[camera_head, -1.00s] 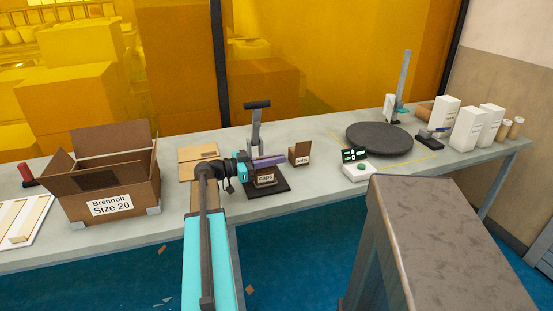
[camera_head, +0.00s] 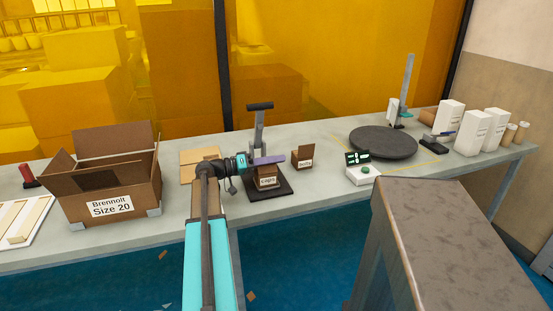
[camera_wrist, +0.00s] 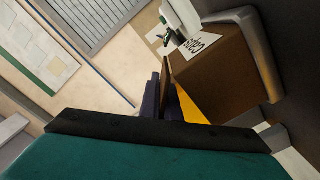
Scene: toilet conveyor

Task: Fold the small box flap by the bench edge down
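A small brown box labelled "caps" (camera_head: 267,182) stands on a black press base (camera_head: 286,190) near the front of the bench. In the wrist view its label (camera_wrist: 196,45) and brown side (camera_wrist: 235,75) show close up. A brown flap (camera_wrist: 171,80) stands up from the box, right beside my fingers. My gripper (camera_head: 270,160) reaches over the box top from the left, its purple fingers roughly level. In the wrist view the dark fingers (camera_wrist: 152,97) lie close together, with the flap to their right, not visibly between them. Whether they touch it is unclear.
The press post (camera_head: 259,125) rises behind the box. Another small brown box (camera_head: 303,157) with a raised flap stands to the right, then a green display unit (camera_head: 361,174) and a dark round turntable (camera_head: 383,142). A large open carton (camera_head: 140,190) stands to the left.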

